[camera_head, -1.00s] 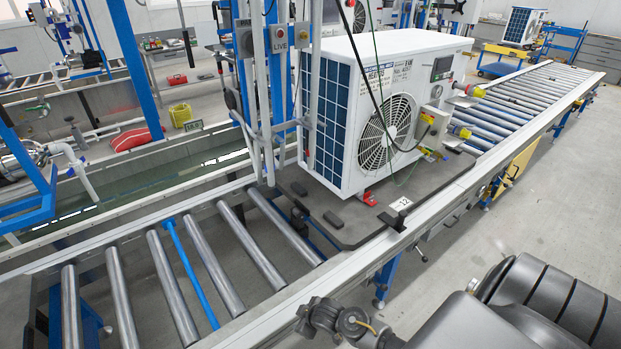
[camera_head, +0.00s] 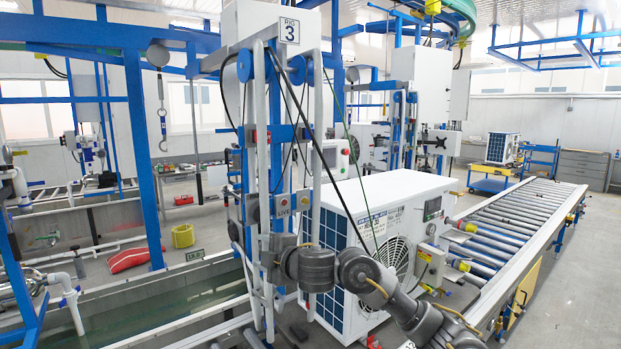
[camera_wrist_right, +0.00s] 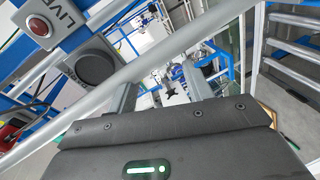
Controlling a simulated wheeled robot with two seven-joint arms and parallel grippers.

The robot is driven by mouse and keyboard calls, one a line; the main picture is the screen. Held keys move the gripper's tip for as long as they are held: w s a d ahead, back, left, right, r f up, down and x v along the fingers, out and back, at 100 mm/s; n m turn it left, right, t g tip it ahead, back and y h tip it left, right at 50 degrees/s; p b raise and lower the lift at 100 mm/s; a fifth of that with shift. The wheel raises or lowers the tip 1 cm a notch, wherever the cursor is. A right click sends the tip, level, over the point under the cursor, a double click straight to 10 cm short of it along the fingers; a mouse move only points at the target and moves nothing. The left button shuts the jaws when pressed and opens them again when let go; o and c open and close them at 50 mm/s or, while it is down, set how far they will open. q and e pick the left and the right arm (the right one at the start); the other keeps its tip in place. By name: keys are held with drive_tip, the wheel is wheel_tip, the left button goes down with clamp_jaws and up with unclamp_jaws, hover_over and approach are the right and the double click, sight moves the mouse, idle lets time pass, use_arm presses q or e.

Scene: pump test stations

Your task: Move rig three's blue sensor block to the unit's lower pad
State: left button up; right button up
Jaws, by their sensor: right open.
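Rig three's frame, with its number sign (camera_head: 290,31), stands over the white fan unit (camera_head: 393,188) on the roller line. I cannot pick out the blue sensor block for certain; the frame has several blue parts. The lower pad cannot be made out. My right arm reaches from the bottom right across the unit's front, its wrist beside the rig's posts. In the right wrist view, my right gripper (camera_wrist_right: 163,90) is open, its two fingers apart with nothing seen between them. A grey post crosses close in front of it. My left gripper is not in view.
Dark cables hang before the unit. The roller conveyor (camera_head: 520,215) beyond is empty.

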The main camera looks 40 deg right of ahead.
drive_tip(key=d+r+n+t, duration=0.1)
drive_tip(key=d+r, duration=0.4)
drive_tip(key=r, duration=0.3)
drive_tip(key=d+r+n, duration=0.1)
drive_tip(key=d+r, duration=0.3)
drive_tip(key=r, duration=0.4)
drive_tip(key=t+h, duration=0.1)
drive_tip(key=h, duration=0.1)
approach(317, 134)
drive_tip(key=w, duration=0.3)
drive_tip(key=shift+d+f, duration=0.15)
drive_tip(key=shift+f, duration=0.05)
drive_tip(key=w+p, duration=0.2)
drive_tip(key=w, duration=0.5)
drive_tip(key=shift+w+r, duration=0.1)
drive_tip(key=shift+w+p, duration=0.4)
drive_tip(key=shift+w, duration=0.45)
drive_tip(key=shift+p, duration=0.3)
